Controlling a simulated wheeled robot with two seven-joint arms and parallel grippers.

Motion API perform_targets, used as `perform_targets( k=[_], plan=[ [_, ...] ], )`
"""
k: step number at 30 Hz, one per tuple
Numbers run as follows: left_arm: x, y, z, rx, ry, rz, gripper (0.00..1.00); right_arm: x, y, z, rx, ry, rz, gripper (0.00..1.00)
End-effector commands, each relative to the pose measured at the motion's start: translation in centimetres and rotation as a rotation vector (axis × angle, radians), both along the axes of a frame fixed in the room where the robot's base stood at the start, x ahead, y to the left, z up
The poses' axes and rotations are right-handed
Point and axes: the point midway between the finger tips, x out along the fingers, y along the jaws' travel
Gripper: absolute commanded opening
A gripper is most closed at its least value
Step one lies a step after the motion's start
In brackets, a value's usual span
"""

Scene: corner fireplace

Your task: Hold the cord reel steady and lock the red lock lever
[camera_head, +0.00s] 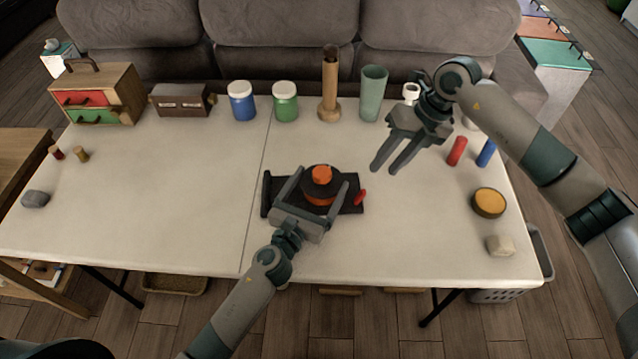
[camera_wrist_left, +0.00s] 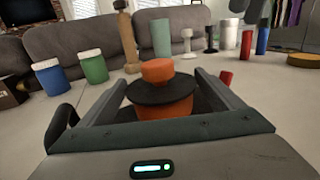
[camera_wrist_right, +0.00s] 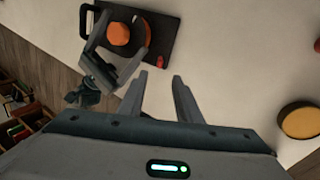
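The cord reel (camera_head: 322,184) has an orange drum, a black disc and an orange knob on a black handled base on the table; it also shows in the left wrist view (camera_wrist_left: 162,89) and right wrist view (camera_wrist_right: 118,34). The red lock lever (camera_head: 360,197) is at the base's right side; a red piece, probably it, shows in the left wrist view (camera_wrist_left: 226,79). My left gripper (camera_head: 320,177) is open, its fingers on either side of the reel with no clear contact. My right gripper (camera_head: 386,170) is open and empty, above the table, right of and behind the reel.
Blue (camera_head: 242,101) and green (camera_head: 285,101) jars, a wooden stand (camera_head: 330,92) and a green cup (camera_head: 373,92) line the back. Red (camera_head: 457,151) and blue cylinders, a yellow disc (camera_head: 488,203) and a pale block (camera_head: 499,246) are at right. The table's left middle is clear.

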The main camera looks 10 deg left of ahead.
Motion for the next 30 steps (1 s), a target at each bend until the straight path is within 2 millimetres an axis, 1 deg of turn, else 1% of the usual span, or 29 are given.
perform_targets(
  k=[1, 4, 5, 6, 8, 9, 14, 17, 23, 30],
  plan=[
    [0.0, 0.0, 0.0, 0.0, 0.0, 0.0, 0.74, 0.0, 0.0, 0.0, 0.0, 0.0, 0.0, 0.31],
    [0.0, 0.0, 0.0, 0.0, 0.0, 0.0, 0.5, 0.0, 0.0, 0.0, 0.0, 0.0, 0.0, 0.31],
    [0.0, 0.0, 0.0, 0.0, 0.0, 0.0, 0.48, 0.0, 0.0, 0.0, 0.0, 0.0, 0.0, 0.26],
    [0.0, 0.0, 0.0, 0.0, 0.0, 0.0, 0.48, 0.0, 0.0, 0.0, 0.0, 0.0, 0.001, 0.17],
    [0.0, 0.0, 0.0, 0.0, 0.0, 0.0, 0.48, 0.0, 0.0, 0.0, 0.001, -0.001, 0.004, 0.03],
    [0.0, 0.0, 0.0, 0.0, 0.0, 0.0, 0.48, 0.0, -0.1, 0.0, 0.003, -0.003, 0.008, 0.0],
    [0.0, 0.0, 0.0, 0.0, 0.0, 0.0, 0.48, 0.1, -0.4, -0.2, 0.014, -0.016, 0.056, 0.0],
    [0.0, 0.0, 0.0, 0.0, 0.0, 0.0, 0.48, 0.1, -0.8, -0.4, 0.027, -0.035, 0.118, 0.0],
    [0.0, 0.0, 0.0, 0.0, 0.0, 0.0, 0.48, 0.4, -1.9, -0.9, 0.077, -0.103, 0.303, 0.0],
    [0.0, 0.0, 0.0, 0.0, 0.0, 0.0, 0.48, 0.7, -3.6, -1.5, 0.152, -0.218, 0.573, 0.0]
  ],
)
